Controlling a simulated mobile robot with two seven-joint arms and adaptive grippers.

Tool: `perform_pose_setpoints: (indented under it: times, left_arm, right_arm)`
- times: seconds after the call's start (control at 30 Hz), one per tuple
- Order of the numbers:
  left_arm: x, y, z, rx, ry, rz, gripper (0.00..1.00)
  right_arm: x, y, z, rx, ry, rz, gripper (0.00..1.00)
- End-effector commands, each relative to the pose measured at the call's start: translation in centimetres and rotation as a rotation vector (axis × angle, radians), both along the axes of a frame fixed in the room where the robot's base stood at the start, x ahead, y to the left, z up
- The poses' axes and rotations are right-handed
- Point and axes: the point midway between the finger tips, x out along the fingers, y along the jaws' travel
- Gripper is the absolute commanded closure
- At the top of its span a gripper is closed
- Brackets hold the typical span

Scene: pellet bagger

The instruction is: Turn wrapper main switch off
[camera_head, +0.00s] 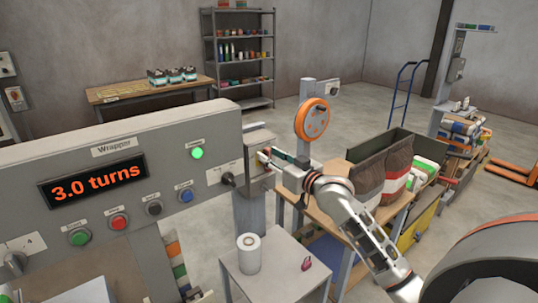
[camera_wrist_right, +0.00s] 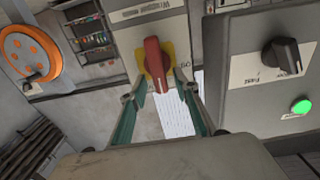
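The wrapper main switch (camera_wrist_right: 155,62) is a red rotary handle on a yellow plate, on a grey box labelled Wrapper in the right wrist view. Its handle lies nearly upright in that picture. My right gripper (camera_wrist_right: 161,84) is open, with its two green fingers on either side of the handle's lower end and gaps showing between them and the handle. In the head view my right gripper (camera_head: 268,155) is at the front of the switch box (camera_head: 258,139) and hides most of the handle. My left gripper is not in view.
The wrapper panel (camera_head: 110,160) stands left of the box, with a "3.0 turns" display (camera_head: 93,181), a lit green lamp (camera_head: 197,153), coloured buttons and a black knob (camera_head: 228,179). An orange wheel (camera_head: 312,118) stands behind. A white roll (camera_head: 248,253) stands on a table below.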

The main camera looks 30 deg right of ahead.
Motion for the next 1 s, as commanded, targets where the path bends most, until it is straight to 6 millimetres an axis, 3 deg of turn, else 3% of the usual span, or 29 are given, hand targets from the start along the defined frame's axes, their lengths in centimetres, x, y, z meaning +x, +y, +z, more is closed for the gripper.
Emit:
perform_pose_setpoints:
  times: [0.4, 0.53, 1.0]
  left_arm:
    - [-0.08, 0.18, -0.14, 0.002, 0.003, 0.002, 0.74]
    - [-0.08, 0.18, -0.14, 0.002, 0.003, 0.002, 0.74]
    - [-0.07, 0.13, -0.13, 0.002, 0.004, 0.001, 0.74]
  right_arm:
    - [0.99, 0.16, -0.03, 0.001, 0.0, 0.001, 0.69]
    - [0.98, 0.15, -0.03, 0.001, 0.0, 0.001, 0.97]
    - [0.97, 0.22, -0.14, -0.045, -0.001, 0.001, 0.98]
